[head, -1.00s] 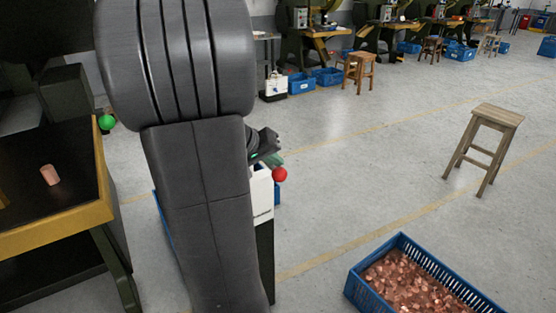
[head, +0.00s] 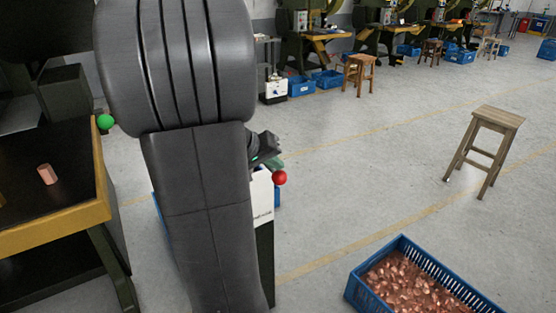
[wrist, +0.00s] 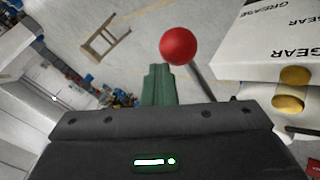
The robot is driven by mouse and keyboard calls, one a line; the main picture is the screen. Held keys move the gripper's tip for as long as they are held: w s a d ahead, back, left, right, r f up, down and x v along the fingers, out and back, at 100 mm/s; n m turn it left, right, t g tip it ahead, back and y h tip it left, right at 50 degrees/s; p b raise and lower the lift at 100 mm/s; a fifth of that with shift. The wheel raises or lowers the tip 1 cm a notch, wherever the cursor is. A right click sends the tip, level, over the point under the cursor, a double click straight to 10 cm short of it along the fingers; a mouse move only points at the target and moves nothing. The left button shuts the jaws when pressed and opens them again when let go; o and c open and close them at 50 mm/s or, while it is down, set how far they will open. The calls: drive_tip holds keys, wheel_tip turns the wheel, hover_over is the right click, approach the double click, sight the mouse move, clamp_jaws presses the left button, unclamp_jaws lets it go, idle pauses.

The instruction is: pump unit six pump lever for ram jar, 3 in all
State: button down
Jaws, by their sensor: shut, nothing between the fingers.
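The pump lever shows as a red ball knob (head: 279,178) on a thin dark rod at the white pump unit (head: 262,199), which is mostly hidden behind my arm in the head view. In the wrist view the red knob (wrist: 179,46) is just beyond the fingers, and the rod runs down to the right beside them. My gripper (head: 276,163) has its green fingers (wrist: 158,84) shut with nothing between them. It is above and close to the knob; whether they touch cannot be told. No ram jar can be made out.
A blue crate of copper pieces (head: 355,290) stands on the floor at the lower right. A wooden stool (head: 497,117) stands further right. A bench with a yellow edge (head: 60,237) and a copper piece (head: 47,174) is at left.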

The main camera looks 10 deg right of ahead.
drive_tip(key=shift+s+f+b, duration=0.25)
drive_tip(key=shift+f+b, duration=0.95)
drive_tip(key=shift+b, duration=0.05)
idle(0.9)
drive_tip(key=shift+r, duration=0.15)
idle(0.5)
drive_tip(key=shift+w+a+r+p, duration=0.1)
drive_tip(key=shift+w+r+p, duration=0.1)
drive_tip(key=shift+r+p, duration=0.75)
drive_tip(key=shift+w+d+r+p, duration=0.15)
drive_tip(key=shift+r+p, duration=0.35)
drive_tip(key=shift+r, duration=0.9)
drive_tip(key=shift+w+a+r+p, duration=0.2)
drive_tip(key=shift+r+p, duration=0.55)
drive_tip(key=shift+r, duration=0.4)
drive_tip(key=r+p, duration=0.2)
drive_tip(key=r, duration=0.1)
drive_tip(key=r+p, duration=0.1)
drive_tip(key=r, duration=0.1)
drive_tip(key=shift+w, duration=0.35)
drive_tip(key=shift+f, duration=0.1)
drive_tip(key=shift+s+f+b, duration=0.2)
drive_tip(key=shift+f+b, duration=0.65)
drive_tip(key=shift+f, duration=0.5)
drive_tip(key=shift+s+f+b, duration=0.15)
drive_tip(key=shift+f+b, duration=0.7)
drive_tip(key=shift+f, duration=0.5)
